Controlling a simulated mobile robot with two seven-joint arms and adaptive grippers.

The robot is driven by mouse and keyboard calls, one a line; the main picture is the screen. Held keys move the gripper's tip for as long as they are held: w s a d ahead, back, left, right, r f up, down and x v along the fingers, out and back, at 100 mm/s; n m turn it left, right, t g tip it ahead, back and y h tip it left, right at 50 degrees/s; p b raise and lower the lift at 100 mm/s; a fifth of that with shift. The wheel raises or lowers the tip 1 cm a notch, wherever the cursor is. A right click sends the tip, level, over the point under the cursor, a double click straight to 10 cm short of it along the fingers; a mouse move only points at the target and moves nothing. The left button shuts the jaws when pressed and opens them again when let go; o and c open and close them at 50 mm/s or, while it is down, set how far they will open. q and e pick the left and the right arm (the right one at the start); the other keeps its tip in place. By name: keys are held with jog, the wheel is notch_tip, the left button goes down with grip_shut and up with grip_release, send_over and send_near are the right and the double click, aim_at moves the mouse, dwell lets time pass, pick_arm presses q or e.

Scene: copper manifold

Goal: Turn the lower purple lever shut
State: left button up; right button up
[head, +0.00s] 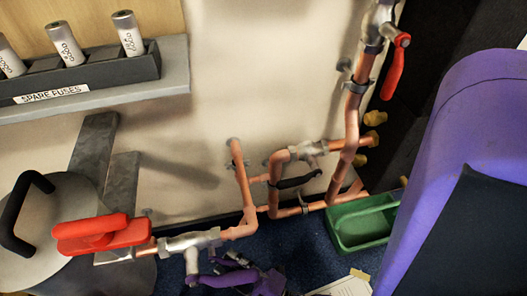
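A silver valve (190,242) sits on the low copper pipe at bottom left of centre, its stem pointing down. A purple lever (212,280) extends to the right from below that stem, close to the picture's bottom edge. My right gripper (238,262), with dark and purple parts, is at the lever's right end. The lever and gripper overlap in the picture, so I cannot tell whether they touch or whether the fingers are closed. My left gripper is not in view.
A red handle (100,232) and a grey container (45,235) are at left. A black lever (298,180) and a red lever (393,72) are on the other pipes. A green tray (364,224) stands on the blue floor. A fuse shelf (170,72) juts out above left.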

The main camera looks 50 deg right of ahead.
jog(key=shift+r+g, duration=0.1)
jog(key=shift+g, duration=0.2)
